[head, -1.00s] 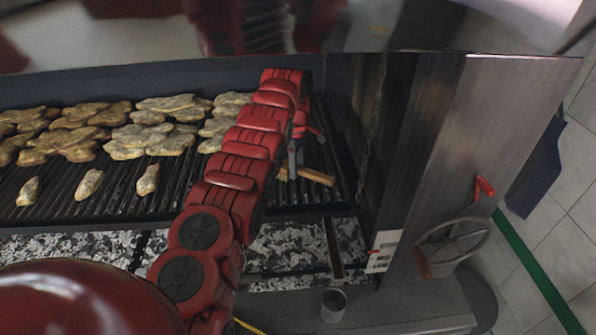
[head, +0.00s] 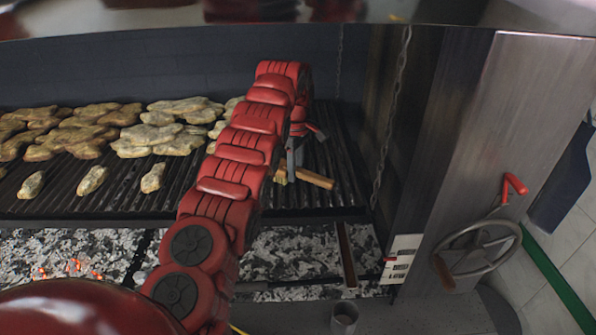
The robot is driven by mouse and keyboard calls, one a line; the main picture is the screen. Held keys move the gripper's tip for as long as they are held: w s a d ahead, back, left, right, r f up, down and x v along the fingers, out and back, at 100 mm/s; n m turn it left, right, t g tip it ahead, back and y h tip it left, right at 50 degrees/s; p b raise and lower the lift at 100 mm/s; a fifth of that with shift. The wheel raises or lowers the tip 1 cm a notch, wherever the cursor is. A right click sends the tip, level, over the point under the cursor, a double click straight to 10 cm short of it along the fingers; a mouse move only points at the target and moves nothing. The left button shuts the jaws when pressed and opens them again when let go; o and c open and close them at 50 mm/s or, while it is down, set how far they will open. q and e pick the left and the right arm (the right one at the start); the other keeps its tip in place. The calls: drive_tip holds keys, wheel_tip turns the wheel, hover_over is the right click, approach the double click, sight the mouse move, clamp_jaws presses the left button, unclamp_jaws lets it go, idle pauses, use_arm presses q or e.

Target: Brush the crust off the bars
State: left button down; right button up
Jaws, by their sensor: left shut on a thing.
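The grill bars (head: 130,190) run front to back in a dark grate. My left arm reaches over them, and my left gripper (head: 293,163) is low over the right part of the grate. It is shut on a brush with a wooden handle (head: 316,179), which lies roughly level, pointing right. The arm and gripper hide much of the brush, and I cannot make out its bristles clearly. Crust on the bars is too small to tell. My right gripper is not in view.
Several pieces of meat (head: 80,130) cover the left and middle of the grate, with small pieces (head: 93,180) in front. Ash and coals (head: 300,252) lie below. A small metal cup (head: 344,318) stands in front. A handwheel (head: 478,255) is on the right side, near a hanging chain (head: 390,115).

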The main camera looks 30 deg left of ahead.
use_arm(q)
drive_tip(key=shift+s+f, duration=0.1)
drive_tip(key=shift+f, duration=0.05)
drive_tip(key=shift+a+r+p, duration=0.15)
drive_tip(key=shift+r+p, duration=0.25)
drive_tip(key=shift+r, duration=0.05)
wheel_tip(320, 180, up, 5)
drive_tip(key=p, duration=0.4)
drive_tip(key=shift+r, duration=0.15)
wheel_tip(320, 180, up, 3)
drive_tip(key=p, duration=0.2)
drive_tip(key=shift+p, duration=0.4)
